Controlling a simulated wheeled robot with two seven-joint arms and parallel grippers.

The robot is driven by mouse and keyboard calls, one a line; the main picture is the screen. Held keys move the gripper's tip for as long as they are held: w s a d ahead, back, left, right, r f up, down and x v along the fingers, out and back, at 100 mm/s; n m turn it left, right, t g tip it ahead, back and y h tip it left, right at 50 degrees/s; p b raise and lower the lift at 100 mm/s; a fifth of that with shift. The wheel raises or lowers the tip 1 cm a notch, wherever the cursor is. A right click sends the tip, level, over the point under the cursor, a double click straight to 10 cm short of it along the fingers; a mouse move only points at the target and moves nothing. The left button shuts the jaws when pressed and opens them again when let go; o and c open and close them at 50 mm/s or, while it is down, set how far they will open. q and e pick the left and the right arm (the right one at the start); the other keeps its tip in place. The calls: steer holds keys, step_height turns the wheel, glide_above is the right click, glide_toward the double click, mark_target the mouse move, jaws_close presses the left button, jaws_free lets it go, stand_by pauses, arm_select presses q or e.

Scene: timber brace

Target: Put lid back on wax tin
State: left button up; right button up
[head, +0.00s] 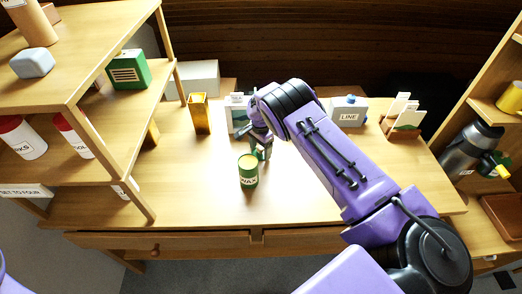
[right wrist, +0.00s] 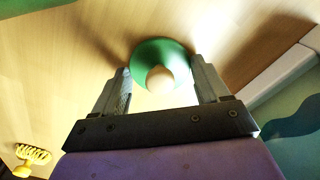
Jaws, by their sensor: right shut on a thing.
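The wax tin (head: 248,172) is a green can with a white WAX label. It stands upright on the desk, and its top shows pale yellow with no lid on it. My right gripper (head: 262,150) is just behind and to the right of the tin. It is shut on the lid (right wrist: 150,50), a green disc with a pale round knob (right wrist: 160,78), seen between the fingers in the right wrist view (right wrist: 162,85). I cannot tell how far the lid is above the desk. My left gripper is not in view.
A gold holder (head: 199,113) and a picture card (head: 238,117) stand behind the tin. A LINE box (head: 348,112) and a card rack (head: 404,122) are back right. Shelves flank the desk (head: 200,195). The desk's front left is clear. A yellow object (right wrist: 33,155) shows in the wrist view.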

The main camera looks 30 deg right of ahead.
mark_target(261, 148)
steer(key=shift+r, duration=0.3)
step_height(261, 148, up, 3)
steer(key=shift+s+f+b, duration=0.1)
steer(key=shift+b, duration=0.25)
steer(key=s+r+b, duration=0.1)
steer(key=s+r, duration=0.3)
steer(key=s, duration=0.3)
steer(key=s+d+r+b, duration=0.1)
steer(key=s+r+b, duration=0.1)
steer(key=s+r, duration=0.3)
steer(key=shift+s+d+r, duration=0.25)
steer(key=shift+s+d, duration=0.05)
steer(key=shift+s, duration=0.6)
steer(key=w+a+r+n, duration=0.1)
steer(key=a+n, duration=1.5)
steer(key=a, duration=0.2)
steer(key=shift+w+a+r, duration=0.35)
steer(key=shift+w, duration=0.05)
